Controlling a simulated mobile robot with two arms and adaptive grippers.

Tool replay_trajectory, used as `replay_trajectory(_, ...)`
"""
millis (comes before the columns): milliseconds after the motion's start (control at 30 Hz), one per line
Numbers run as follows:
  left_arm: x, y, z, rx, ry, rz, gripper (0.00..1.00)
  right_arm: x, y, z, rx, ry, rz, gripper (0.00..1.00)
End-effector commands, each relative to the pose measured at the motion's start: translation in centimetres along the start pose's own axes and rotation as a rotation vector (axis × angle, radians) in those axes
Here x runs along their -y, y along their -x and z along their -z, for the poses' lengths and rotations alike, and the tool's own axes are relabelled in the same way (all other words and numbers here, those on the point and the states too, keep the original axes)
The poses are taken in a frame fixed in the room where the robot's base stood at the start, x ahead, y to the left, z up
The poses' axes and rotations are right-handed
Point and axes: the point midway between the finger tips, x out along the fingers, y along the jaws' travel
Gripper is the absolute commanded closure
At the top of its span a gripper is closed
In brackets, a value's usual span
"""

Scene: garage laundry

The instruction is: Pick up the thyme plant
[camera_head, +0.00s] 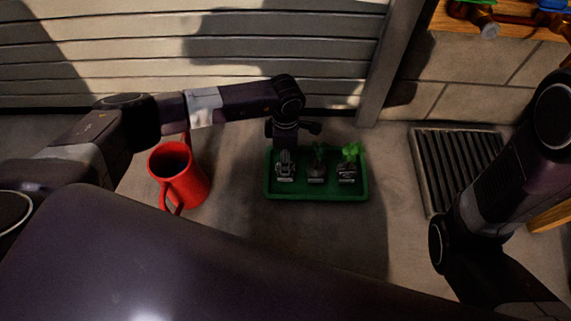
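A green tray (326,194) lies on the floor with small dark labelled pots in a row. The right pot (347,174) holds a bright green leafy plant (350,152). The middle pot (317,174) holds a darker, shaded plant. My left gripper (285,166) points down over the left end of the tray, in front of or over what looks like another pot label there. It hides any plant at that spot, and its finger opening is too small and dark to make out. The labels are too small to read, so I cannot tell which plant is thyme. My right gripper is out of view.
A red watering can or jug (180,176) stands left of the tray, below my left arm. A ridged metal floor grate (458,165) lies to the right. A ribbed shutter wall (190,50) is behind. A wooden shelf (515,22) holds tools at top right.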

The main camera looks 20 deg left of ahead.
Motion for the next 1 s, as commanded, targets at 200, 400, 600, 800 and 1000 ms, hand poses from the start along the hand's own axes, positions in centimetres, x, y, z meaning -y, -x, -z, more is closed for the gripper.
replay_trajectory(200,0.0,0.0,0.0,0.0,0.0,0.0,0.87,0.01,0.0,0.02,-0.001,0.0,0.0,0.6)
replay_trajectory(400,0.0,0.0,0.0,0.0,0.0,0.0,0.91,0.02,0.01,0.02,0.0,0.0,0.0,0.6)
replay_trajectory(600,0.0,0.0,0.0,0.0,0.0,0.0,0.94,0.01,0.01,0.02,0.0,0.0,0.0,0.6)
replay_trajectory(800,0.0,0.0,0.0,0.0,0.0,0.0,0.96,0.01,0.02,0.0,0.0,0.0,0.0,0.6)
replay_trajectory(1000,-0.03,0.05,-0.02,0.001,0.0,0.0,0.96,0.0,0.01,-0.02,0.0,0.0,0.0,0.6)
